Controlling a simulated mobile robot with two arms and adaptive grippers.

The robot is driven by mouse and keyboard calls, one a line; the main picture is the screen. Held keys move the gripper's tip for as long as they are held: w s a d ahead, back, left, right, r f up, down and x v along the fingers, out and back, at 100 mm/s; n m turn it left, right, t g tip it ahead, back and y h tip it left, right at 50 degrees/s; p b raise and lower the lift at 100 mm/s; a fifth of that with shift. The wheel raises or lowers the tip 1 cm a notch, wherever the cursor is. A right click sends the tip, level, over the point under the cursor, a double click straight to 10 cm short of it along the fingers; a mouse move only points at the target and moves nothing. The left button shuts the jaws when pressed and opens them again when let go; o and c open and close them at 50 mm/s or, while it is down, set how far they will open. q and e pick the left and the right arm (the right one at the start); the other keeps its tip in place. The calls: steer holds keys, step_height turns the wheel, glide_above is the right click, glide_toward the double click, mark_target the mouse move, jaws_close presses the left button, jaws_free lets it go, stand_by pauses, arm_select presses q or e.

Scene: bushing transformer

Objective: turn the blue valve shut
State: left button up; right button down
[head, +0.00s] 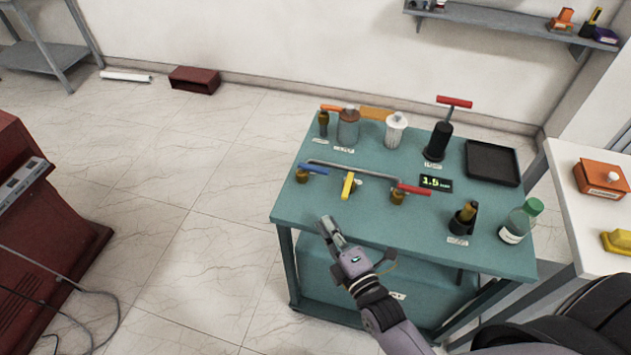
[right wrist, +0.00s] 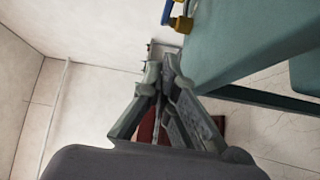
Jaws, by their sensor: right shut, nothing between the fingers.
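The blue valve (head: 313,168) has a flat blue handle on a brass body at the left end of a grey pipe (head: 365,174), on the teal bench top (head: 320,207). In the head view its handle points right and slightly down. Part of the blue valve (right wrist: 168,12) shows at the top of the right wrist view. My right gripper (head: 327,226) is shut and empty near the bench's front left edge, apart from the valve and nearer the camera. Its fingertips (right wrist: 163,72) meet in the right wrist view. My left gripper is not in view.
A yellow-handled valve (head: 347,186) and a red-handled valve (head: 413,190) stand right of the blue one. Behind are a pump with a red T-handle (head: 438,141), jars and a black tray (head: 492,163). A green-capped bottle (head: 517,225) stands front right.

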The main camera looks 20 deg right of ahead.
steer(key=p, duration=0.2)
glide_toward(311, 169)
steer(key=w+a, duration=0.2)
steer(key=a, duration=0.2)
steer(key=shift+w+a+r, duration=0.1)
steer(key=shift+w, duration=0.3)
steer(key=shift+w+d+p, duration=0.35)
steer(key=shift+w+d, duration=0.45)
steer(key=shift+w, duration=0.1)
steer(key=shift+w+d, duration=0.45)
steer(key=shift+w+d, duration=0.35)
steer(key=shift+d, duration=0.1)
